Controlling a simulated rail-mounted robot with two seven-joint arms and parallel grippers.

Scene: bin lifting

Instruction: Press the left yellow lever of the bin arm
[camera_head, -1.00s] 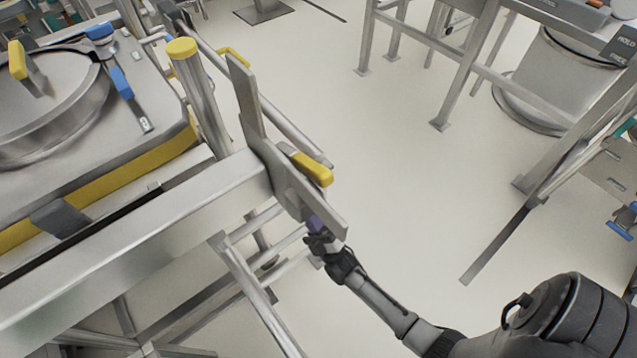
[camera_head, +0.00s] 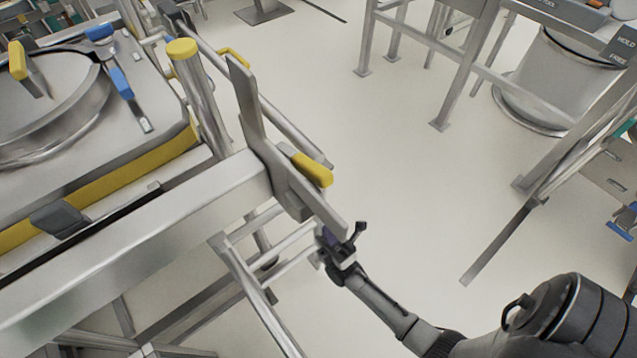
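A yellow lever (camera_head: 313,169) sits on the outer side of the steel plate at the end of the bin arm (camera_head: 130,235), near the middle of the view. My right gripper (camera_head: 341,232) is just below and to the right of that plate's lower end, with its fingers spread and nothing seen between them. It is apart from the yellow lever. Whether a finger touches the plate's lower end is hard to tell. No other yellow lever shows clearly on this arm end. My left gripper is not in view.
The bin (camera_head: 60,130) with a round lid and blue clamps stands at the left. A yellow-capped post (camera_head: 181,49) rises behind the arm. Open floor (camera_head: 410,190) lies to the right.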

